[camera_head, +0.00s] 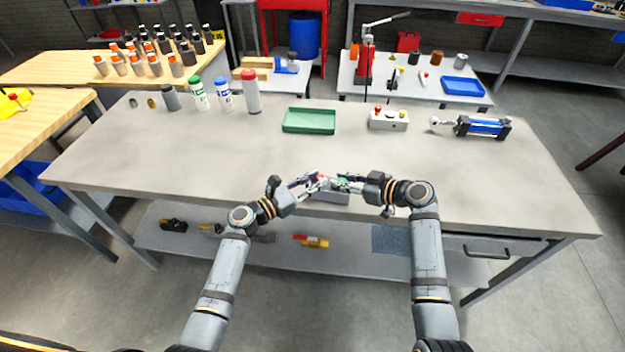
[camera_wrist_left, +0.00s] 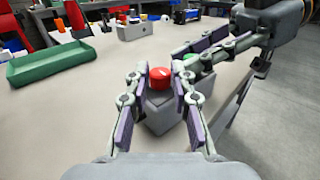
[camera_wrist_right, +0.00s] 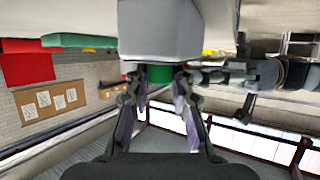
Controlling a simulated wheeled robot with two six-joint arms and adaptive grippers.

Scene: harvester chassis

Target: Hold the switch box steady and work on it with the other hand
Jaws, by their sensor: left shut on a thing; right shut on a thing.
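The grey switch box (camera_head: 331,197) sits at the front edge of the table, between my two grippers. Its red button (camera_wrist_left: 160,77) stands up between the fingers of my left gripper (camera_wrist_left: 160,85), which is shut on the box at that button. The box's grey body (camera_wrist_left: 165,115) shows below it. The green button (camera_wrist_right: 160,74) is between the fingertips of my right gripper (camera_wrist_right: 161,85), which is shut on it. The right wrist view is upside down, with the box body (camera_wrist_right: 160,30) above. In the head view the fingers hide most of the box's top.
A green tray (camera_head: 309,121), another button box (camera_head: 388,120) and a blue cylinder unit (camera_head: 483,126) stand farther back. Several bottles (camera_head: 251,92) stand at the back left. The bare tabletop (camera_head: 200,150) is clear around my grippers.

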